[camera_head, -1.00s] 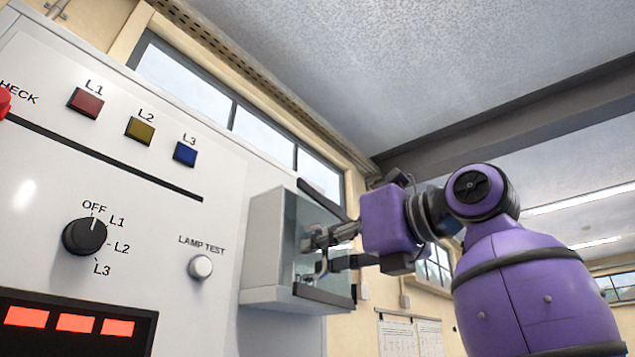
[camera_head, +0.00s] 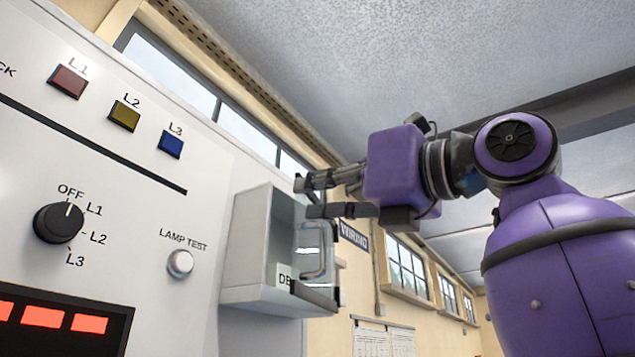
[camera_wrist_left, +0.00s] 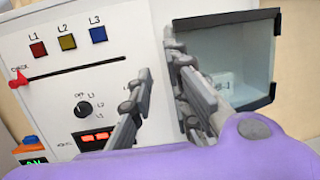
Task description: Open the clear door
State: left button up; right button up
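The white box (camera_head: 262,250) juts from the panel, and a pale label (camera_head: 284,275) shows inside it. The clear door (camera_head: 312,238) with its C-shaped grey handle (camera_head: 321,264) shows at the box's right side; its exact angle is hard to tell. My left gripper (camera_head: 306,197) is at the upper right of the box, above the handle. Its fingers are apart with nothing between them. In the left wrist view the gripper (camera_wrist_left: 158,65) is open in front of the panel, one finger overlapping the box's left side (camera_wrist_left: 172,90). The handle is not distinguishable there. My right gripper is out of view.
The panel carries lamps L1 (camera_head: 68,81), L2 (camera_head: 124,116) and L3 (camera_head: 170,144), a black rotary knob (camera_head: 58,222) and a lamp test button (camera_head: 180,262). A red knob (camera_wrist_left: 19,79) shows in the wrist view. Room right of the box looks free.

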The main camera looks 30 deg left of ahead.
pick_arm(q)
jog(key=shift+w+d+r+n+g+y, duration=0.15)
jog(key=shift+d+r+n+g+y, duration=0.15)
jog(key=shift+r+g+y, duration=0.3)
jog(key=shift+s+a+r, duration=0.1)
jog(key=shift+s+r, duration=0.15)
jog(key=shift+s, duration=0.1)
jog(key=shift+c, duration=0.5)
jog(key=shift+s+d+r+t, duration=0.25)
jog(key=shift+s+d, duration=0.1)
jog(key=shift+s, duration=0.2)
jog(key=shift+s+d+r+t, duration=0.25)
jog(key=shift+s+d, duration=0.1)
jog(key=shift+s, duration=0.15)
grip_shut()
jog(key=m+t+h+p, duration=0.1)
jog(key=m+t+h, duration=0.45)
jog(key=m, duration=1.65)
send_near(302, 227)
jog(key=s+d+f, duration=0.2)
jog(key=s+d, duration=0.1)
jog(key=s, duration=0.1)
jog(key=shift+g, duration=0.25)
jog(key=x, duration=1)
jog(key=shift+w+a+r, duration=0.1)
jog(key=shift+a, duration=0.1)
